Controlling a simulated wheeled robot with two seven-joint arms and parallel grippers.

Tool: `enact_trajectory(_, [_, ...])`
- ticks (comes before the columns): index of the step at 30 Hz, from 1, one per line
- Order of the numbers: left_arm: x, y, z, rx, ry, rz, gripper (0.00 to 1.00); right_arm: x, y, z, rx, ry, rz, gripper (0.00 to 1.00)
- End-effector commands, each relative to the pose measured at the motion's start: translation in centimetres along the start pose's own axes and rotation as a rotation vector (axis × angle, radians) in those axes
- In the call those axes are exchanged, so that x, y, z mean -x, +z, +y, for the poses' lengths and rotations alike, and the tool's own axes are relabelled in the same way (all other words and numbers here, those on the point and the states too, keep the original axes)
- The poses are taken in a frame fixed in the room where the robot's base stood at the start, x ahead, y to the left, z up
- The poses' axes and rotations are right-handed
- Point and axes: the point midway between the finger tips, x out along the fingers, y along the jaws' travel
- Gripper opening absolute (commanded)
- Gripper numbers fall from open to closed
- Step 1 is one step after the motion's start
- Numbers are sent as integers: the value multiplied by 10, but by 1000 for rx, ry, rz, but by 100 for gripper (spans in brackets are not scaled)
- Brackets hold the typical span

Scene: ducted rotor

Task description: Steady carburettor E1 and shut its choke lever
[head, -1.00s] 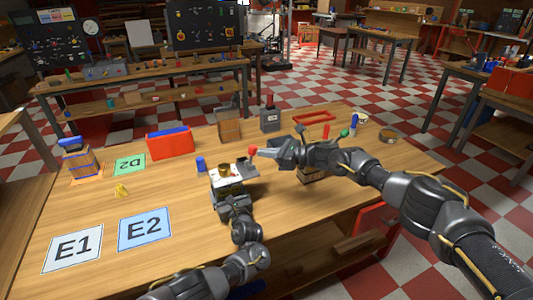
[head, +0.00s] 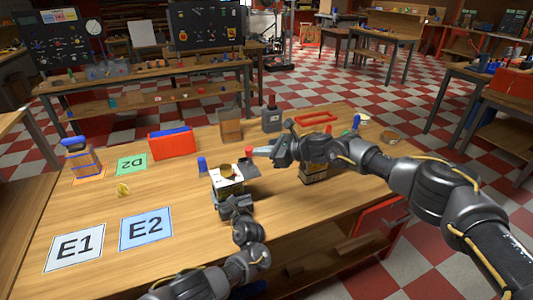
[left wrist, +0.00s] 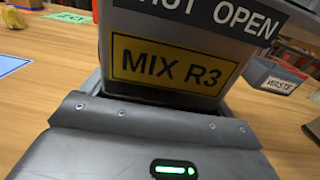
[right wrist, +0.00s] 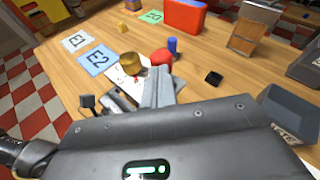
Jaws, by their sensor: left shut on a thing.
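The carburettor (head: 228,180) is a boxy body with a white top and a brass barrel (head: 227,170). Its near face carries a "SHUT OPEN" strip and a yellow "MIX R3" label (left wrist: 175,65) in the left wrist view. My left gripper (head: 233,198) is shut on its near side. The choke lever's red knob (head: 249,151) stands above the body's far right side; its stem is mostly hidden. My right gripper (head: 258,152) looks shut, with its tips right at the knob; the right wrist view shows the knob (right wrist: 161,58) just past the fingers. I cannot tell whether they touch.
Cards E1 (head: 75,247) and E2 (head: 146,229) lie empty at the left front. A grey waste tray (right wrist: 292,112) is close by the carburettor. A blue cylinder (head: 202,164) stands behind it.

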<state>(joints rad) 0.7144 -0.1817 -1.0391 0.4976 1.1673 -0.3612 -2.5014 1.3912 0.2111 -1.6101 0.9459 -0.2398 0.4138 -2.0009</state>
Motion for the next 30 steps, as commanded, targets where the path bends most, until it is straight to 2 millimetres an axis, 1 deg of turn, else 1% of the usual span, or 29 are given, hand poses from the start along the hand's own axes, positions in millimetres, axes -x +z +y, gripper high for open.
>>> enact_trajectory(10, [1,-1,-1,0,-2,2,55,5,14,-2,1,-1,-1,0])
enact_trajectory(16, [1,-1,-1,0,-2,2,55,7,14,-3,0,-1,0,0])
enact_trajectory(19, [1,-1,-1,0,-2,2,55,14,12,-3,0,-1,-1,0])
enact_trajectory(23, [1,-1,-1,0,-1,3,55,36,6,-4,0,-1,-1,0])
enact_trajectory(25, [1,-1,-1,0,-1,3,55,52,3,-4,1,-3,-1,0])
enact_trajectory(30, [1,-1,-1,0,-1,3,55,91,6,-3,0,-2,-1,0])
